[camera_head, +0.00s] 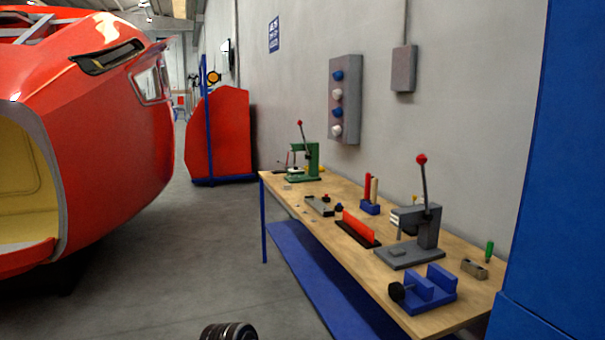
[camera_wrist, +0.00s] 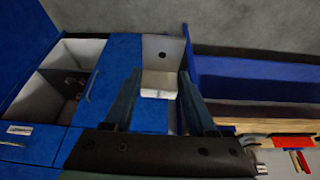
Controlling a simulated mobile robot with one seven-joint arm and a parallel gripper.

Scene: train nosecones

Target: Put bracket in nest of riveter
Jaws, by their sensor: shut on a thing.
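A pale grey, L-shaped bracket (camera_wrist: 163,52) with a dark hole in its upright plate shows in the wrist view. My gripper (camera_wrist: 160,85) is shut on it, with one dark finger on each side. A green lever press (camera_head: 306,162) stands at the far end. Which of them is the riveter is not marked. The nest is too small to make out.
The wooden workbench (camera_head: 350,259) runs along the wall. It carries a blue vise (camera_head: 430,290), a red part on a dark base (camera_head: 358,228) and a blue tool holder (camera_head: 370,207). A blue cabinet (camera_wrist: 122,55) with open bins lies below my gripper.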

